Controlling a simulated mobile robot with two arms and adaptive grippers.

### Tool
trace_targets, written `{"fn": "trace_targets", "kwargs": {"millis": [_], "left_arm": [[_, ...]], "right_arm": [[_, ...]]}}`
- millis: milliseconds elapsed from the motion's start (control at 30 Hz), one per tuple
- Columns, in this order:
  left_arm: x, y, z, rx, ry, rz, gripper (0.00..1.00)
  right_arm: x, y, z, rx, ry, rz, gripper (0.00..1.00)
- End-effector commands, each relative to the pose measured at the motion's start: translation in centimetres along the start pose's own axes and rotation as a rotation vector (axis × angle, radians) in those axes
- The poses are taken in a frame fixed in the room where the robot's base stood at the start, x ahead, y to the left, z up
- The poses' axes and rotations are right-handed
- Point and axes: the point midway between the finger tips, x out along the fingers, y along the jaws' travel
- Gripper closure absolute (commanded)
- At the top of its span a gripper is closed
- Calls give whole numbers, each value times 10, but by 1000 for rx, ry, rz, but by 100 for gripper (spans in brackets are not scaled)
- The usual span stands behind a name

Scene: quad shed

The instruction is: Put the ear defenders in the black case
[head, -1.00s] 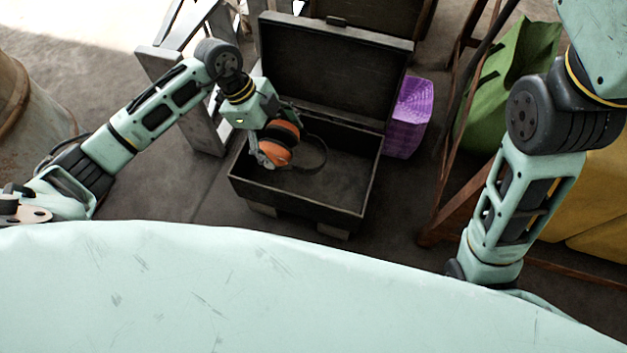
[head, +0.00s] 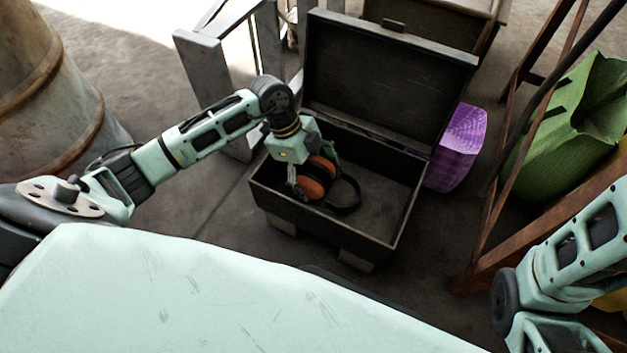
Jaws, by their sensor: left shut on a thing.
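The black case (head: 408,217) stands open on the floor in the middle of the head view, its lid (head: 385,82) raised at the back. The ear defenders (head: 316,180), orange cups with a black headband, are inside the case's outline at its left part. My left gripper (head: 306,184) is shut on the ear defenders, reaching down into the case from the left. Whether they touch the case floor I cannot tell. My right arm shows at the lower right, but its gripper is out of view.
A purple woven basket (head: 458,148) stands right of the case. A green bag (head: 575,125) and a rusty frame (head: 497,200) are farther right. A grey metal frame (head: 212,80) stands behind left, and a rusty barrel (head: 50,95) at the left. The case's right half is empty.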

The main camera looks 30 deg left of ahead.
Motion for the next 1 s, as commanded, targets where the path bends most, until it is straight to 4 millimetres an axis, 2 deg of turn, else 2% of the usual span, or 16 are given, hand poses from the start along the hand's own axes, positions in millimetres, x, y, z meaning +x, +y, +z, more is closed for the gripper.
{"fn": "trace_targets", "kwargs": {"millis": [33, 300, 333, 500, 867, 1000], "left_arm": [[4, -1, 2, 0, 1, -2, 48], [3, 0, 2, 0, 0, -1, 48], [3, 0, 2, 0, -1, 0, 16], [3, 0, 2, 0, -1, -1, 1], [2, 0, 1, 1, -1, -1, 0], [-11, -1, 0, 0, -2, -2, 0]], "right_arm": [[-4, -1, -1, 0, 0, 0, 100], [-1, 0, 0, 0, 0, -1, 100], [-1, 0, 0, 0, 0, -1, 100], [-1, 0, -1, 0, 0, -1, 100], [-2, 0, -1, 0, 0, -1, 100], [7, 1, 2, 0, 0, 0, 100]]}}
